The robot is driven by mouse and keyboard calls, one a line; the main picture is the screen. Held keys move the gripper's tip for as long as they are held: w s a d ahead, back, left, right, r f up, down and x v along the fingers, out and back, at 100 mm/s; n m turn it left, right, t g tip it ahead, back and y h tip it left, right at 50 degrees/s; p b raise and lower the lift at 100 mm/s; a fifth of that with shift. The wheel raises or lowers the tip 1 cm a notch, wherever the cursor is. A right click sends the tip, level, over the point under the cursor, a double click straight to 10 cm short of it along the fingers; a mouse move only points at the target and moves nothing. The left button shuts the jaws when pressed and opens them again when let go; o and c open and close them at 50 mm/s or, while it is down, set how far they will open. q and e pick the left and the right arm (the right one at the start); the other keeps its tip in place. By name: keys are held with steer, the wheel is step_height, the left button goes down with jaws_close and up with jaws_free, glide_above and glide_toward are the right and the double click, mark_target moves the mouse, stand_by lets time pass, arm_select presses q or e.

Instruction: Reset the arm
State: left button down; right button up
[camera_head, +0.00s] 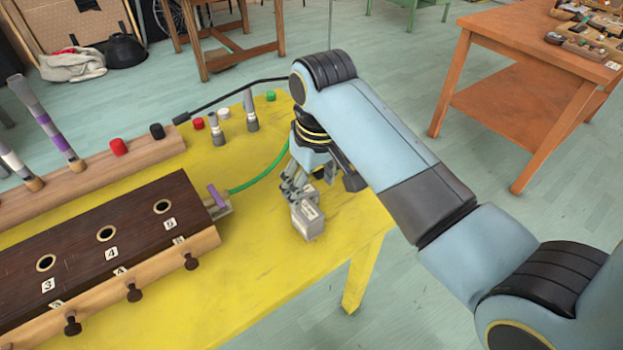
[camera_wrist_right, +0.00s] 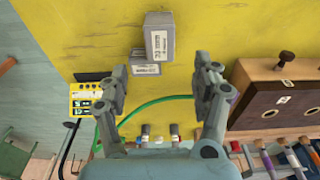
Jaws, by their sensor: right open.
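My right arm reaches in from the right in the head view. Its gripper (camera_head: 301,186) points down over the yellow table (camera_head: 252,285), just above and behind a grey labelled block (camera_head: 309,222). In the wrist view the right gripper (camera_wrist_right: 164,78) has its two fingers wide apart with nothing held. The grey block (camera_wrist_right: 159,38) lies beyond the fingertips there, with a second grey labelled block (camera_wrist_right: 145,68) partly hidden behind it. My left gripper is not in view.
A dark wooden box (camera_head: 75,240) with numbered holes and pegs fills the left of the table. A green hose (camera_head: 262,178) curves behind the gripper. Tubes and caps stand behind. A yellow device (camera_wrist_right: 88,102) shows in the wrist view. The front right of the table is clear.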

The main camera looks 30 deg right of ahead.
steer(key=shift+r, duration=0.2)
steer(key=shift+s, duration=0.15)
steer(key=s+d+r+t+h, duration=0.1)
steer(key=s+d+r, duration=0.25)
steer(key=s, duration=0.65)
steer(key=s+d+r+t, duration=0.15)
steer(key=s+r, duration=0.25)
steer(key=s, duration=0.5)
steer(key=s+d+f+g+b, duration=0.15)
steer(key=f+b, duration=0.25)
steer(key=f, duration=1.3)
steer(key=s+d+f+b, duration=0.1)
steer(key=s+f+b, duration=0.15)
steer(key=f, duration=1.45)
steer(key=s+d+f+g+b, duration=0.1)
steer(key=s+f+b, duration=0.5)
steer(key=s+f, duration=1.1)
step_height(320, 180, down, 4)
steer(key=shift+s+r, duration=0.1)
steer(key=shift+s, duration=0.05)
